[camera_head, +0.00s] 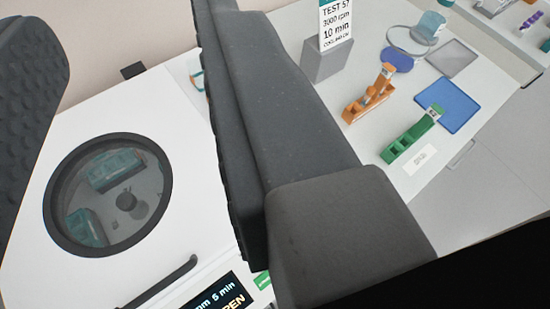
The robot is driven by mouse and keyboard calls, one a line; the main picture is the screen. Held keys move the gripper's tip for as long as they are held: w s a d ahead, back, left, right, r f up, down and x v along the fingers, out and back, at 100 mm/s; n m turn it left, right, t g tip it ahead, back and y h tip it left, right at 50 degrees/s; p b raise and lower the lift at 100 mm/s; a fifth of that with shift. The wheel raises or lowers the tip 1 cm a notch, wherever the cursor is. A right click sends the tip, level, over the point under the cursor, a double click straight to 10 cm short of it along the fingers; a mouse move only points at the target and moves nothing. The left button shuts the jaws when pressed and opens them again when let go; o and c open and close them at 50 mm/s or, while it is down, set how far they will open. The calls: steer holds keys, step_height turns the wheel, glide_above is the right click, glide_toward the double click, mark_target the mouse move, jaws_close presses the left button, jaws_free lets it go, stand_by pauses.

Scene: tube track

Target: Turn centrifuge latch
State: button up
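A white centrifuge (180,130) fills the left and lower left of the view, seen tilted. Its lid has a round window with a dark ring (50,205). Teal holders (115,168) and a dark hub show through the glass. A slim dark bar handle (165,280) lies on the front edge, above a display partly cut off, reading "5 min" and "PEN". I cannot tell which part is the latch. My gripper (135,85) is open, its dark fingers wide apart at left and centre, with nothing between them but the view of the centrifuge.
My right finger hides the area between bench and centrifuge.

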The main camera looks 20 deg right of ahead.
steer(key=o, duration=0.5)
steer(key=shift+w+d, duration=0.1)
steer(key=shift+w, duration=0.15)
steer(key=shift+o, duration=0.2)
steer(key=w+d+f+n+g+p, duration=0.25)
steer(key=w+f+g+p, duration=0.2)
steer(key=w+f, duration=0.25)
steer(key=w+d+f+n+g+p, duration=0.1)
steer(key=w+d+f+g+p, duration=0.2)
steer(key=w+f+p, duration=0.25)
steer(key=d+f+n+g+p, duration=0.1)
steer(key=d+f+g+p, duration=0.1)
steer(key=f, duration=0.8)
steer(key=w+d+f+n+g+p, duration=0.1)
steer(key=d+f+g+p, duration=0.1)
steer(key=f, duration=0.8)
steer(key=d+f+n+g+p, duration=0.1)
steer(key=f+g+p, duration=0.3)
steer(key=f, duration=0.6)
steer(key=shift+w+d+f+n+p, duration=0.15)
steer(key=shift+d+n+p, duration=0.1)
steer(key=shift+d+p, duration=0.4)
